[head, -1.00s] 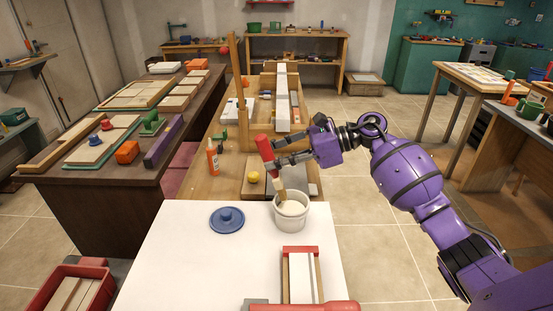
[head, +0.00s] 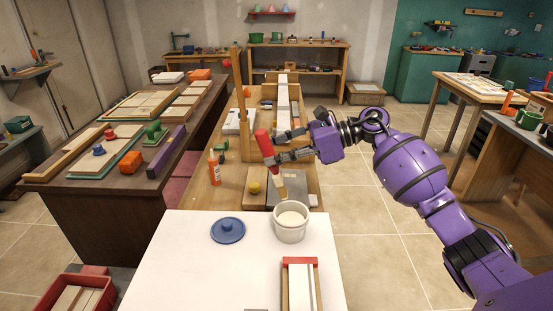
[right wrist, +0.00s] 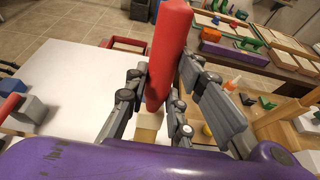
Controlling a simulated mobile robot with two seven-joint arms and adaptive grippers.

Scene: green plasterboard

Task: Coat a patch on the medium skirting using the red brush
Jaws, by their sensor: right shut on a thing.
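My right gripper (head: 285,152) is shut on the red handle of the red brush (head: 265,143). The brush is tilted, bristles down. Its pale tip is at the back rim of the white pot (head: 291,232), which holds cream-coloured coating; I cannot tell whether the tip touches the rim. In the right wrist view the red handle (right wrist: 169,45) stands between the grey fingers (right wrist: 172,100). A pale strip in a red-ended wooden frame (head: 301,288) lies at the near edge of the white table; I cannot tell whether it is the medium skirting. My left gripper is out of view.
A blue lid (head: 228,230) lies on the white tabletop (head: 185,265), left of the pot. Behind are a yellow ball (head: 254,187), an orange bottle (head: 214,168) and an upright wooden post (head: 240,105). The tabletop's left part is clear.

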